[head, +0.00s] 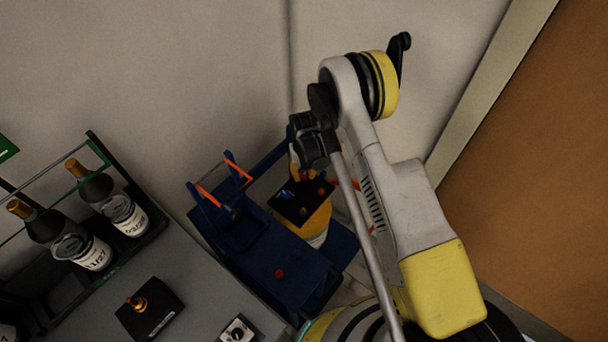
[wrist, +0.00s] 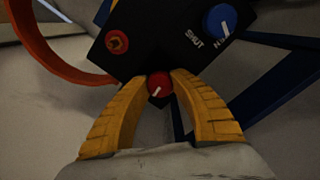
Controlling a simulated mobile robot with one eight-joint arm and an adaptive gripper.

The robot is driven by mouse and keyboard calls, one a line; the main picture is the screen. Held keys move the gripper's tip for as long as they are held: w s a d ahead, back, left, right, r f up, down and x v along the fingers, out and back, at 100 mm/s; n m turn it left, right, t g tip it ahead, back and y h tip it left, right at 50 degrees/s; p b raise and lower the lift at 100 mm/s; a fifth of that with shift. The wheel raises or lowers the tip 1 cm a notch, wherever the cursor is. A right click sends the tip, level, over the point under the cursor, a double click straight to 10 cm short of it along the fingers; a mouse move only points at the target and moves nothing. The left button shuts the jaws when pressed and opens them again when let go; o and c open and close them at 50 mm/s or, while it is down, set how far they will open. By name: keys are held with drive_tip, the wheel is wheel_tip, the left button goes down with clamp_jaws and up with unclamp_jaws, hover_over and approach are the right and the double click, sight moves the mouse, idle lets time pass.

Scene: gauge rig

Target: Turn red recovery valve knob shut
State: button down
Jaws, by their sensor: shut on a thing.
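The red knob (wrist: 159,83) sits at the edge of the black gauge block (wrist: 150,50) in the wrist view. A short white mark on the knob slants toward the lower left. My gripper (wrist: 159,86) has its two yellow ribbed fingers closed on either side of the knob. A blue knob (wrist: 220,20) with a white mark and a "SHUT" label stands at the upper right of the block. In the head view the block (head: 290,208) sits on a yellow tank (head: 318,222), and my gripper (head: 304,176) reaches its far side. The red knob is hard to make out there.
A red fitting (wrist: 117,42) and an orange hose (wrist: 45,55) lie left of the knob. A blue trolley (head: 262,255) carries the tank. A grey counter (head: 190,265) holds bottles (head: 75,240) and a black box (head: 150,312). Walls stand close behind.

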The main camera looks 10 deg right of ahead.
sight(304, 175)
drive_tip(key=shift+m, duration=0.6)
drive_tip(key=c, duration=1.1)
unclamp_jaws()
drive_tip(key=shift+o, duration=0.2)
wheel_tip(304, 175, up, 12)
